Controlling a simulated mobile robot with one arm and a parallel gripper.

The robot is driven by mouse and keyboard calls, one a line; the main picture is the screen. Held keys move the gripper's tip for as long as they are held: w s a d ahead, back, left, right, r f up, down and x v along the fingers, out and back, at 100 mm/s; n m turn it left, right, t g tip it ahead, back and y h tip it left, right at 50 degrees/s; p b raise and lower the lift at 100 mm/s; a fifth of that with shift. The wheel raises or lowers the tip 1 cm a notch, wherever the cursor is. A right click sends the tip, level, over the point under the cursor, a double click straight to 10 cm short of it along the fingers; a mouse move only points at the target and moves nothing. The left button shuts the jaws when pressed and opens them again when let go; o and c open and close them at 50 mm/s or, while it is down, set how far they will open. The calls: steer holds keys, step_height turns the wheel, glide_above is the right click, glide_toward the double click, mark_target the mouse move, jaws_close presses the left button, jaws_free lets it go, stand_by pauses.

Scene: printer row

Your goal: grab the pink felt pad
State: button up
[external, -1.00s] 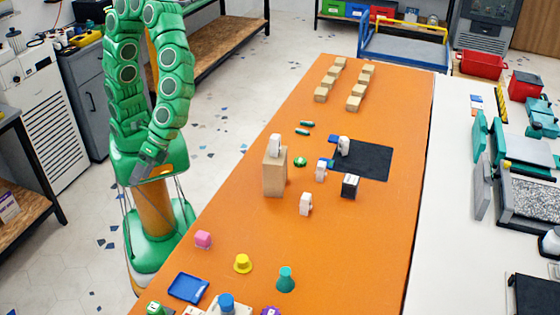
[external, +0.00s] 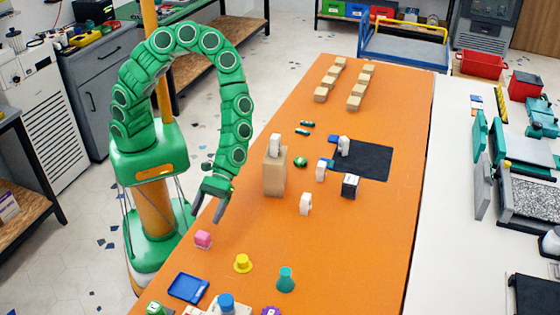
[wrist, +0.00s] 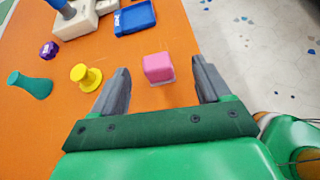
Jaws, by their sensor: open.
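The pink felt pad (external: 203,239) is a small pink block with a pale underside, near the left edge of the orange table (external: 330,250). In the wrist view the pink felt pad (wrist: 158,68) lies ahead, between the lines of the two fingers. My gripper (external: 209,211) is open and empty, above the table edge just behind the pad. It also shows in the wrist view (wrist: 160,88), with a dark grey finger on each side. No contact with the pad is visible.
A yellow spool (external: 243,263), a teal cone (external: 286,279) and a blue tray (external: 188,288) stand nearby. A wooden block (external: 275,172) with a white item on top stands farther back. Bare orange table lies right of the pad.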

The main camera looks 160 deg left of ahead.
mark_target(204, 232)
steer(key=shift+a+f+n, duration=0.6)
steer(key=shift+a+f, duration=0.1)
steer(key=shift+f, duration=0.1)
steer(key=shift+x, duration=3.85)
steer(key=shift+r, duration=0.1)
steer(key=shift+c, duration=0.4)
steer(key=c, duration=1)
